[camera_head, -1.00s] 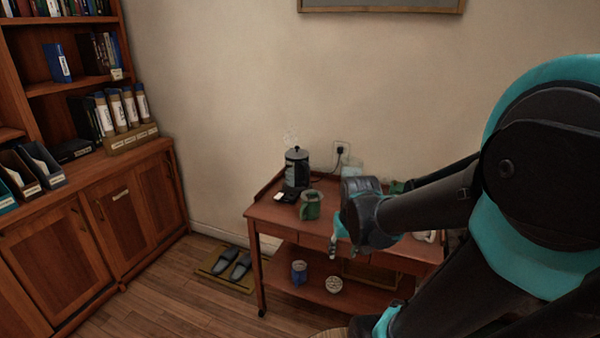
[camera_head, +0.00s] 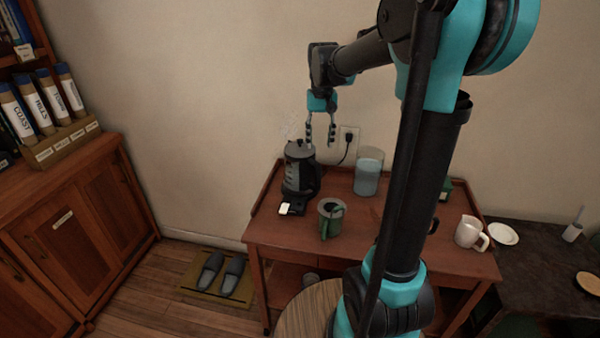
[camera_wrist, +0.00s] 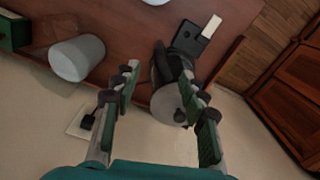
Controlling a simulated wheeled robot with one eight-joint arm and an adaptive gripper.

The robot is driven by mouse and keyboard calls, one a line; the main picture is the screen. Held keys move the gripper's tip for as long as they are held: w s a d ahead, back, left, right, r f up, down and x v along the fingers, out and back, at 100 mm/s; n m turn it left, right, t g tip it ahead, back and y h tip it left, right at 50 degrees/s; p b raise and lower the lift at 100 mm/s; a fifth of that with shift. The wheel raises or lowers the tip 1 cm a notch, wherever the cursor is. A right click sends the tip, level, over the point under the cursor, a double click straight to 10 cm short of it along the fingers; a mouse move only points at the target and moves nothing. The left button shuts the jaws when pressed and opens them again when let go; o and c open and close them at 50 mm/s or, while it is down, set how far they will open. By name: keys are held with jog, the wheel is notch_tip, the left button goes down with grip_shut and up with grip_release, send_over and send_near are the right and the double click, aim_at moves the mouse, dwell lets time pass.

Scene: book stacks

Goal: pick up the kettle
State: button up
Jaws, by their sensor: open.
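The kettle (camera_head: 299,170) is dark grey and black and stands upright at the back left of the wooden table (camera_head: 275,232). Faint steam shows above it in the head view. My gripper (camera_head: 320,142) is open and empty, pointing down, just above and slightly right of the kettle's lid in the head view. In the wrist view the kettle's round lid (camera_wrist: 166,103) shows between the fingers of my gripper (camera_wrist: 162,85), nearer the right finger. The kettle's black handle (camera_wrist: 180,50) shows beyond the lid. I see no contact with the kettle.
A black device with a white label (camera_head: 287,209) lies before the kettle. A wall socket (camera_head: 349,140) with a plug is behind. A round wooden top (camera_head: 305,312) is in front.

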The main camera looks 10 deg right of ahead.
aim_at(318, 180)
notch_tip(318, 180, down, 12)
jog(key=shift+r, duration=0.2)
jog(key=shift+w+d+f, duration=0.1)
jog(key=shift+w+f, duration=0.1)
jog(key=shift+f, duration=1.15)
jog(key=shift+w+f, duration=0.15)
jog(key=shift+f, duration=1.15)
grip_shut()
